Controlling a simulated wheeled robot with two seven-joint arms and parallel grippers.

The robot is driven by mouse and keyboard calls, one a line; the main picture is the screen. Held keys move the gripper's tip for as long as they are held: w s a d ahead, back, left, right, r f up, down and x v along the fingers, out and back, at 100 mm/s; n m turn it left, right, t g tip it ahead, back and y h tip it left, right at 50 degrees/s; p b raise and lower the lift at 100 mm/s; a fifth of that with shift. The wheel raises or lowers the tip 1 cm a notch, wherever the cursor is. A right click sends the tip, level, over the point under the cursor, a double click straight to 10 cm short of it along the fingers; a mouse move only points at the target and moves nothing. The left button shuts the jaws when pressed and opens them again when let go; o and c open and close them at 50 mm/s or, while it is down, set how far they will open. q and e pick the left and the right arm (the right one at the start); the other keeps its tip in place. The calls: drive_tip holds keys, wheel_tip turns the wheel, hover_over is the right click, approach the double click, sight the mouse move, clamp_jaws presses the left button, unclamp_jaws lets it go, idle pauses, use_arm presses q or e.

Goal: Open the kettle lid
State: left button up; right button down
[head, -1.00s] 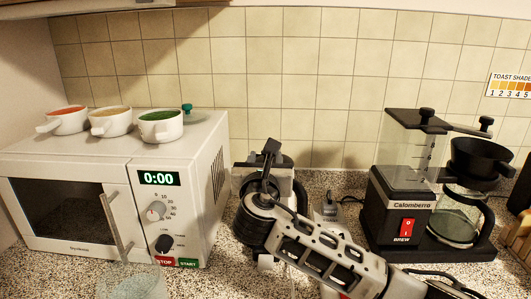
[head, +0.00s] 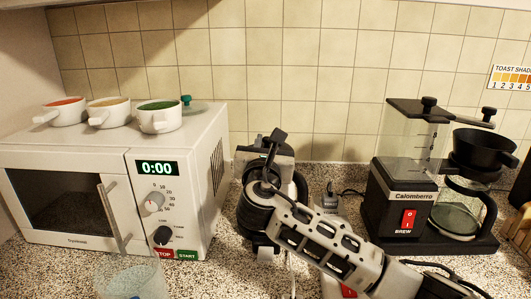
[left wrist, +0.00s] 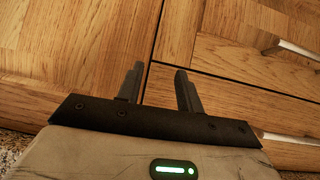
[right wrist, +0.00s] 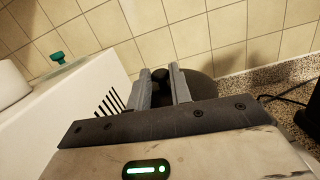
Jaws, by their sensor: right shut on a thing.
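The kettle is mostly hidden behind my right gripper and arm in the head view. In the right wrist view a dark rounded part (right wrist: 203,87), which looks like the kettle's top, lies just beyond the fingers. A small black knob (right wrist: 160,75) sits between them. My right gripper (right wrist: 162,88) is shut on this knob. In the head view the right gripper (head: 273,145) is between the microwave and the coffee maker. My left gripper (left wrist: 158,83) is open and empty in front of wooden cabinet fronts, and is out of the head view.
A white microwave (head: 190,215) stands left of my right gripper, with several bowls (head: 109,112) on top. A black coffee maker (head: 405,215) stands at the right. A tiled wall (head: 300,100) closes the back. A clear glass vessel (head: 130,282) is at the front left.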

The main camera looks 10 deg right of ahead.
drive_tip(key=shift+s+f+m+t+b, duration=0.2)
drive_tip(key=shift+f+m+t+b, duration=0.15)
drive_tip(key=shift+b, duration=0.3)
drive_tip(key=shift+s+d+r+m+t+h+b, duration=0.2)
drive_tip(key=shift+r+m+t+h+b, duration=0.3)
drive_tip(key=shift+r+m+b, duration=0.2)
drive_tip(key=shift+r, duration=0.15)
use_arm(q)
drive_tip(key=shift+w+d+f, duration=0.2)
drive_tip(key=shift+d+f, duration=0.25)
drive_tip(key=shift+f, duration=0.15)
use_arm(e)
drive_tip(key=c, duration=1.3)
unclamp_jaws()
drive_tip(key=shift+s, duration=0.1)
